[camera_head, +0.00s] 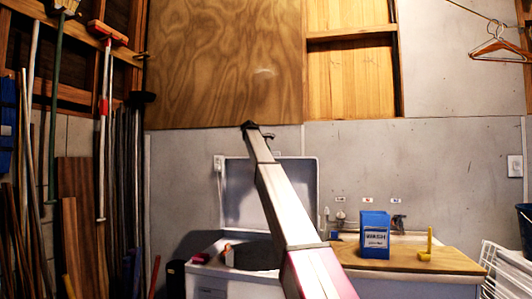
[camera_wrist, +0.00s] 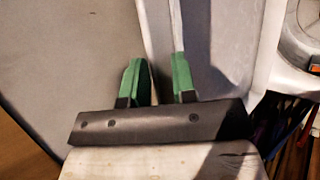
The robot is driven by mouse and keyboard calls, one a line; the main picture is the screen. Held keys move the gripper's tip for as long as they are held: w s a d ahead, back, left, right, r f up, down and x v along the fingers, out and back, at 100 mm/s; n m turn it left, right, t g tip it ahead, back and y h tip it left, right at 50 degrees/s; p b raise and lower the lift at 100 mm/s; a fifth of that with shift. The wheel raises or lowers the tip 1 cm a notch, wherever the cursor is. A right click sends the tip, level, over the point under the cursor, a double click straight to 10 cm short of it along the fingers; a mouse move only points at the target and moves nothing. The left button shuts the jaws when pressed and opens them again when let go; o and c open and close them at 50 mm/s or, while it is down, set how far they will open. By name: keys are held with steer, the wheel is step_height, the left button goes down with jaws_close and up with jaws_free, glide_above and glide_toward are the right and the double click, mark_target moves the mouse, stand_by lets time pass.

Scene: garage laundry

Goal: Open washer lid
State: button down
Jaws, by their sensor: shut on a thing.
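The white washer (camera_head: 205,280) stands at the middle bottom of the head view, partly behind my arm. Its lid (camera_head: 240,190) stands raised, nearly upright against the wall, with the dark tub opening below it. My arm crosses in front of the lid, and I cannot make out my gripper in the head view. In the wrist view my gripper's two green-padded fingers (camera_wrist: 157,82) are on either side of a pale panel edge, which looks like the lid (camera_wrist: 157,40). The gripper is shut on it.
A wooden counter (camera_head: 445,259) to the right holds a blue box (camera_head: 375,235) and a yellow object (camera_head: 426,245). Brooms and boards (camera_head: 85,200) lean at the left. A white wire rack (camera_head: 505,270) stands at the lower right.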

steer(key=c, duration=1.2)
jaws_free()
steer(key=shift+f, duration=0.35)
steer(key=shift+r, duration=0.2)
steer(key=v, duration=1)
steer(key=shift+r, duration=0.2)
steer(key=shift+s+a, duration=0.1)
steer(key=shift+a, duration=0.05)
